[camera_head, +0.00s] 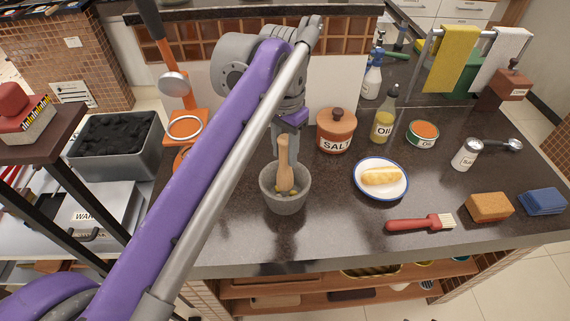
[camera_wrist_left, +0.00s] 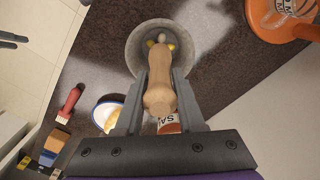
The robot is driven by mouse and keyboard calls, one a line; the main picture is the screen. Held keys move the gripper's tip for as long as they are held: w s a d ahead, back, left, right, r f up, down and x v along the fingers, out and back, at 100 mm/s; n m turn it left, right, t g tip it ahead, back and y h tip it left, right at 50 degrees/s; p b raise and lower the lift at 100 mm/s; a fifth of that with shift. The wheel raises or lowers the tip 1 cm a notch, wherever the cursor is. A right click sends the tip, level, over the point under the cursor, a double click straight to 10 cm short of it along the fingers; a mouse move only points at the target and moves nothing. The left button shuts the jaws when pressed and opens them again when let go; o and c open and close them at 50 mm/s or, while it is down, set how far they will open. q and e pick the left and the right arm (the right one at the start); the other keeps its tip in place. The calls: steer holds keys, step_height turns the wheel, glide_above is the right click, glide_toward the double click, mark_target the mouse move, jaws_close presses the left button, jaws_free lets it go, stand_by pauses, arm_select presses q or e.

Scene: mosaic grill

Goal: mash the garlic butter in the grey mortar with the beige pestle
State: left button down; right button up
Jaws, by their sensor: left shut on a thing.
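The grey mortar (camera_head: 285,199) stands on the dark counter, below and just in front of my left gripper. The beige pestle (camera_head: 285,165) is nearly upright with its lower end inside the mortar. My left gripper (camera_head: 287,135) is shut on the upper part of the pestle. In the left wrist view the pestle (camera_wrist_left: 158,75) runs from between the fingers (camera_wrist_left: 160,98) into the mortar (camera_wrist_left: 133,47). Small yellow pieces of garlic butter (camera_wrist_left: 172,46) and a pale piece show around the pestle's tip. My right gripper does not show.
A salt pot (camera_head: 336,133), oil bottle (camera_head: 384,120) and plate (camera_head: 381,194) with a bread roll stand right of the mortar. A red brush (camera_head: 415,224) lies near the front edge. An orange press-like stand (camera_head: 186,128) is at left. Counter in front of the mortar is clear.

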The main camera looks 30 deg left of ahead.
mark_target(285, 161)
arm_select(q)
steer(key=shift+f+b, duration=0.85)
steer(key=shift+f, duration=0.85)
steer(key=shift+r, duration=0.15)
steer(key=shift+r+p, duration=1.15)
steer(key=shift+r, duration=0.05)
steer(key=shift+f, duration=0.15)
steer(key=shift+f+b, duration=0.7)
steer(key=shift+f, duration=0.5)
steer(key=shift+r, duration=0.15)
